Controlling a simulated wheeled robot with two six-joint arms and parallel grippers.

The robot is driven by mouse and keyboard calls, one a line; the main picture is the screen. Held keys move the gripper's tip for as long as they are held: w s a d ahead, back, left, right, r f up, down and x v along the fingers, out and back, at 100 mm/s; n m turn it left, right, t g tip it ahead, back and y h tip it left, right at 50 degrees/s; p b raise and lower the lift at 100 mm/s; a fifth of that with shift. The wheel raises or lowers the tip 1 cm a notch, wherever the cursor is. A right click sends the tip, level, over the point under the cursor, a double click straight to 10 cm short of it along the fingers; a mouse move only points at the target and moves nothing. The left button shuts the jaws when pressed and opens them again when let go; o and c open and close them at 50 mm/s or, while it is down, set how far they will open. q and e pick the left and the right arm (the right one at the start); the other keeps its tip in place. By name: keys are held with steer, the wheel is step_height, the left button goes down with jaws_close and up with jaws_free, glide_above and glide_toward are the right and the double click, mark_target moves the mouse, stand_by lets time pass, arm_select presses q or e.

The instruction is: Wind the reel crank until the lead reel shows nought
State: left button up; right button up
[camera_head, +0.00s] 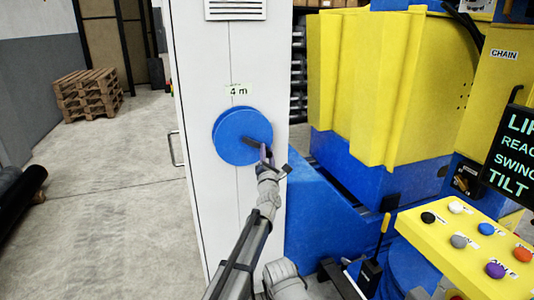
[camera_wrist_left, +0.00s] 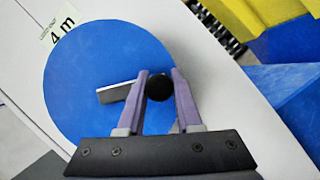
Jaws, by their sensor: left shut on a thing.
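The lead reel (camera_head: 232,128) is a round blue disc on the front of a white cabinet. The reel crank has a short grey arm (camera_wrist_left: 112,93) and a black round knob (camera_wrist_left: 159,86). My left gripper (camera_head: 266,152) is at the right part of the reel. In the left wrist view its two purple fingers (camera_wrist_left: 164,85) are on either side of the knob, shut on it. My right gripper is not in view.
The white cabinet (camera_head: 195,60) has a handle (camera_head: 176,149) on its left side. A yellow and blue machine (camera_head: 390,80) stands to the right. A yellow button panel (camera_head: 470,245) and a black display (camera_head: 512,150) are at right.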

arm_select(q)
jaws_close()
stand_by(0.8)
